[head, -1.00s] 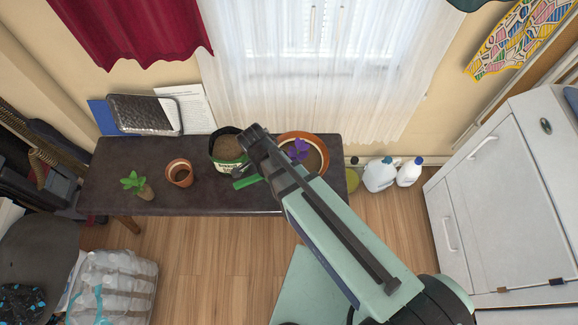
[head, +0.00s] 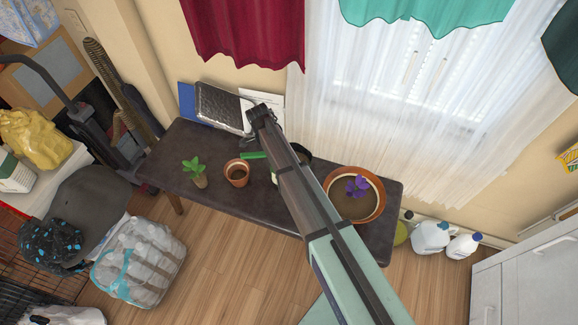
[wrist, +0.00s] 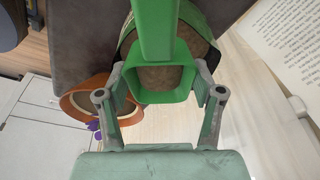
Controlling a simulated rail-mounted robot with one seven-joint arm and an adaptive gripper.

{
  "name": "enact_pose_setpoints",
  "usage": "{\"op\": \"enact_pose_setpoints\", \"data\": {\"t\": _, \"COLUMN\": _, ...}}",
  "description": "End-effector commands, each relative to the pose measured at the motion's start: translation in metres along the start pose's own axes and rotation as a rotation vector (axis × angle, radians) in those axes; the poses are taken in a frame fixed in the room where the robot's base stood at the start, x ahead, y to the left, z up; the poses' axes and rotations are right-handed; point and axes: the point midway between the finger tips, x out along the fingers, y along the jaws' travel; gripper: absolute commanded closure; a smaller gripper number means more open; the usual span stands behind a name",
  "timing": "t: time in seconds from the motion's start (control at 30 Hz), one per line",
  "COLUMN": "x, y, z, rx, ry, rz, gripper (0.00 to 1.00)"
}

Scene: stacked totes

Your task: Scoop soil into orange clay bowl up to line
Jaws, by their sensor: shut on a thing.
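My gripper (wrist: 160,82) is shut on a green scoop (wrist: 155,30); in the head view it is mostly hidden by my arm, above the table. The scoop (head: 253,155) shows there between the small clay pot (head: 237,174) and the soil container (head: 305,152). That container is mostly behind my arm; its soil shows behind the scoop in the wrist view (wrist: 196,42). A large orange clay bowl (head: 378,205), with brown soil and a purple flower, stands at the table's right.
A leafy seedling (head: 195,172) sits on the dark table (head: 262,212) left of the small pot. A metal tray (head: 220,106) and paper lean at the back. Bottles (head: 430,236) stand on the floor to the right. The front table edge is clear.

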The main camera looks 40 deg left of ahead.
Motion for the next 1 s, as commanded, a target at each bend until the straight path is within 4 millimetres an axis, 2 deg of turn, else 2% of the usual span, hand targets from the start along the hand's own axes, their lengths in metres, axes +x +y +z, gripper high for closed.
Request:
{"op": "enact_pose_setpoints", "data": {"t": 0.03, "x": 0.002, "y": -0.010, "z": 0.002, "rx": 0.008, "ry": 0.002, "rz": 0.003, "gripper": 0.75}}
{"op": "enact_pose_setpoints", "data": {"t": 0.1, "x": 0.002, "y": -0.014, "z": 0.002, "rx": 0.019, "ry": -0.001, "rz": 0.006, "gripper": 0.75}}
{"op": "enact_pose_setpoints", "data": {"t": 0.37, "x": -0.005, "y": -0.009, "z": -0.005, "rx": 0.045, "ry": -0.103, "rz": 0.009, "gripper": 0.75}}
{"op": "enact_pose_setpoints", "data": {"t": 1.0, "x": -0.028, "y": -0.010, "z": -0.034, "rx": 0.052, "ry": -0.718, "rz": -0.006, "gripper": 0.75}}
